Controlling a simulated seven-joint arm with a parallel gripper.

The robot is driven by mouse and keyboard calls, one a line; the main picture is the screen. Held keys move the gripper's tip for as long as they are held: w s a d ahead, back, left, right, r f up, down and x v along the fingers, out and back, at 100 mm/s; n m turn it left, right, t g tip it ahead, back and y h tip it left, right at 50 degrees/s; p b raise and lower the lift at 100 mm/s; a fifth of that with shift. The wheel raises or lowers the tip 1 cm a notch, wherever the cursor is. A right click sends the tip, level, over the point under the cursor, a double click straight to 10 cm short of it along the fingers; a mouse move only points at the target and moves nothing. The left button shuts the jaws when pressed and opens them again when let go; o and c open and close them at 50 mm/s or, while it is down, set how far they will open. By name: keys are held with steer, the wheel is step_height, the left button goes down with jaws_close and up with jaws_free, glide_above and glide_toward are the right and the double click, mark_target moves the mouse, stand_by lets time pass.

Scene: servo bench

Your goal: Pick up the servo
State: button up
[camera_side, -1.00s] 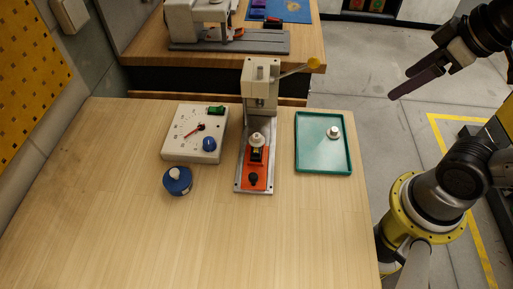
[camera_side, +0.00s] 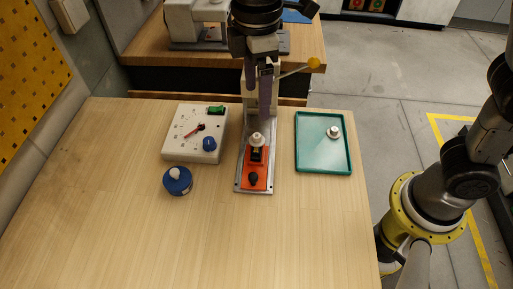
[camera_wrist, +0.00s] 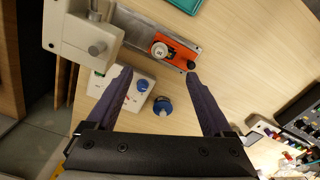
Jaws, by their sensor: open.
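The servo (camera_side: 257,154) appears to be the small dark body in the orange holder (camera_side: 262,177), with a white round piece (camera_side: 257,139) on top. The wrist view shows that white piece (camera_wrist: 160,50) on the orange holder (camera_wrist: 177,53); the servo body is mostly hidden below it. My gripper (camera_side: 258,101) is open and empty, fingers pointing down, above the press end of the metal base. In the wrist view my gripper (camera_wrist: 159,72) has its fingers wide apart, the holder showing beyond the tips. I see no contact with the servo.
A press (camera_wrist: 88,35) with a yellow-knobbed lever (camera_side: 313,63) stands behind the holder, partly hidden by my gripper. A white dial box (camera_side: 181,147) and a blue round pot (camera_side: 178,183) are left. A teal tray (camera_side: 311,165) with a white piece (camera_side: 333,132) is right. The front table is clear.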

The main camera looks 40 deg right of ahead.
glide_above(258, 143)
steer(key=f, duration=0.8)
steer(key=shift+w+d, duration=0.2)
steer(key=shift+w, duration=0.15)
steer(key=f, duration=0.4)
steer(key=shift+s+a+f, duration=0.1)
steer(key=shift+s+a, duration=0.05)
steer(key=shift+s, duration=0.2)
steer(key=shift+f, duration=0.55)
steer(key=c, duration=1)
steer(key=shift+c, duration=0.5)
steer(key=shift+r, duration=0.15)
